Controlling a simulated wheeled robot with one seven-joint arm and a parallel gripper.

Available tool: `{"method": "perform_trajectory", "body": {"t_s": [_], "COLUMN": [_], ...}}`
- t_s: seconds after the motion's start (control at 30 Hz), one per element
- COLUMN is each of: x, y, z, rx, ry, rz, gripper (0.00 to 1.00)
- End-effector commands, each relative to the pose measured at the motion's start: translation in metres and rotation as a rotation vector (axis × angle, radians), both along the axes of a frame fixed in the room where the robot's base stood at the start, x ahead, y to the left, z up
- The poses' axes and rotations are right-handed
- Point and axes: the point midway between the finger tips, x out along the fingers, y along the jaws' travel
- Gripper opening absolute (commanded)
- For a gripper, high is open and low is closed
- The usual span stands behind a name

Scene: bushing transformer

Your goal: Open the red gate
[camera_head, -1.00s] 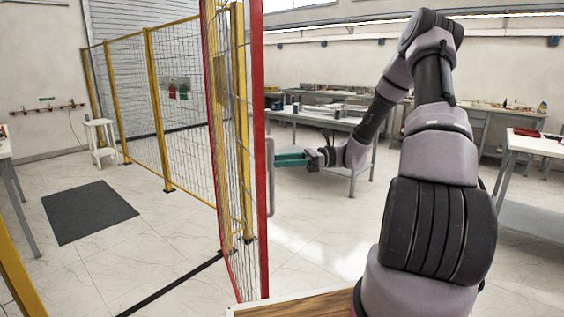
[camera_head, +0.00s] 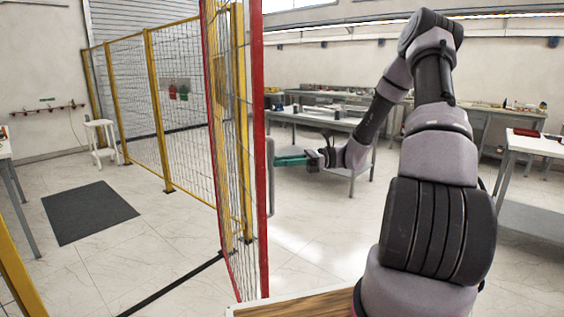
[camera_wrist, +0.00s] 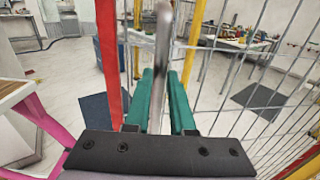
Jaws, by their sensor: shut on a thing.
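The red gate (camera_head: 259,150) has a red frame with wire mesh and shows nearly edge-on in the head view. It stands at an angle to the dark floor strip, swung out of line with it. Its grey handle (camera_head: 270,178) is on the right side of the near red post. My gripper (camera_head: 278,162) has teal fingers and reaches the handle from the right. In the wrist view, the metal handle bar (camera_wrist: 162,45) runs between the teal fingers of my gripper (camera_wrist: 162,80), which are shut on it. The fingers partly hide the bar.
Yellow-framed mesh fencing (camera_head: 160,110) runs behind the gate, with a yellow post (camera_head: 18,270) at lower left. A dark mat (camera_head: 90,212) and a white stool (camera_head: 100,140) are beyond. A workbench (camera_head: 330,120) stands behind my arm. Floor left of the gate is clear.

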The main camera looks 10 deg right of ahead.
Motion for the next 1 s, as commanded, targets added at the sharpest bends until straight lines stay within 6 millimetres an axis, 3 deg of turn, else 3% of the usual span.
{"method": "perform_trajectory", "body": {"t_s": [0.03, 0.8, 0.83, 0.9, 1.0], "x": [0.0078, 0.0078, 0.0078, 0.0072, 0.0062], "y": [-0.0023, -0.0022, -0.0022, -0.0019, -0.0016], "z": [0.0028, 0.0031, 0.0031, 0.0030, 0.0025], "rx": [0.003, 0.004, 0.004, 0.004, 0.003], "ry": [-0.008, -0.007, -0.007, -0.007, -0.005], "rz": [-0.019, -0.019, -0.019, -0.017, -0.015], "gripper": [0.00, 0.00, 0.31, 0.52, 0.52]}}
